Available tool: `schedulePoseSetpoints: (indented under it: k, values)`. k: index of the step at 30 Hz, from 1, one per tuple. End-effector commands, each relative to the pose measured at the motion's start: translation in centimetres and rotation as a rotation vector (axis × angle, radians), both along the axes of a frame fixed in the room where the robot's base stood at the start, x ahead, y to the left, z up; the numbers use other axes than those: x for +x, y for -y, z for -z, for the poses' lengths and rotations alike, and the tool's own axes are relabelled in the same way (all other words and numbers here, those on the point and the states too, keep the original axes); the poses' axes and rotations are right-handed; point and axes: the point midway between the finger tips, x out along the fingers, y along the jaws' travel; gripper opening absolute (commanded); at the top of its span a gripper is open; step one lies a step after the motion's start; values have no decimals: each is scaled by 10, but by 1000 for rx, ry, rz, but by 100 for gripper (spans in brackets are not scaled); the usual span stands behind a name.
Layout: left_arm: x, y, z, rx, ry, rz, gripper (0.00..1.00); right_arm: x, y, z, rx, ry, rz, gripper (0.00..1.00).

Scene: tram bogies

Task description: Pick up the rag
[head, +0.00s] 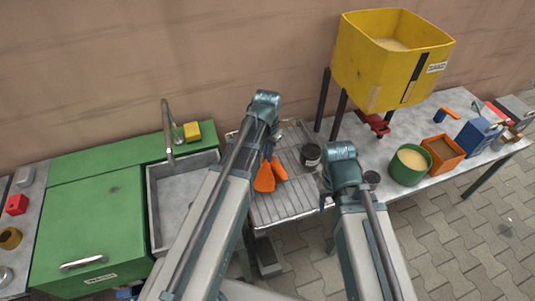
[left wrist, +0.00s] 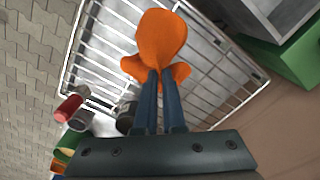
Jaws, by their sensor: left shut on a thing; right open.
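The orange rag (head: 265,178) hangs in two bunched lobes over the wire rack in the head view. My left gripper (head: 268,154) is shut on it. In the left wrist view the rag (left wrist: 160,35) is pinched between the two blue fingertips of my left gripper (left wrist: 160,75), with the rack's bars behind it. I cannot tell whether its lower edge touches the rack. My right gripper (head: 327,188) is open beside the rack's right edge, mostly hidden by its own wrist, and holds nothing that I can see.
The wire rack (head: 290,205) carries a dark jar (head: 311,158). A sink (head: 160,195) with a tap and a yellow sponge (head: 192,131) lies left. A yellow hopper (head: 375,65), green tub (head: 397,176), orange box (head: 457,153) and blue box (head: 478,135) stand right.

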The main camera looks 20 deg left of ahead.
Motion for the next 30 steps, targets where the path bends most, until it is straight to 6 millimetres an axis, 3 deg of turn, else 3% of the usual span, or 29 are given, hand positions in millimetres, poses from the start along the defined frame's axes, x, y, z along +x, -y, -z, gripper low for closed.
schedulePoseSetpoints:
  k: [8, 23, 30]
  values:
    - [0, 0, -4, 0, 0, 0, 0, 0, 0, -4, 0, 0, 0, 50]
    - [0, 0, -89, 0, 0, 0, 0, 0, 0, -89, 0, 0, -1, 50]
    - [0, 0, -88, 0, 0, 0, 0, 0, 0, -88, 0, 0, -1, 50]
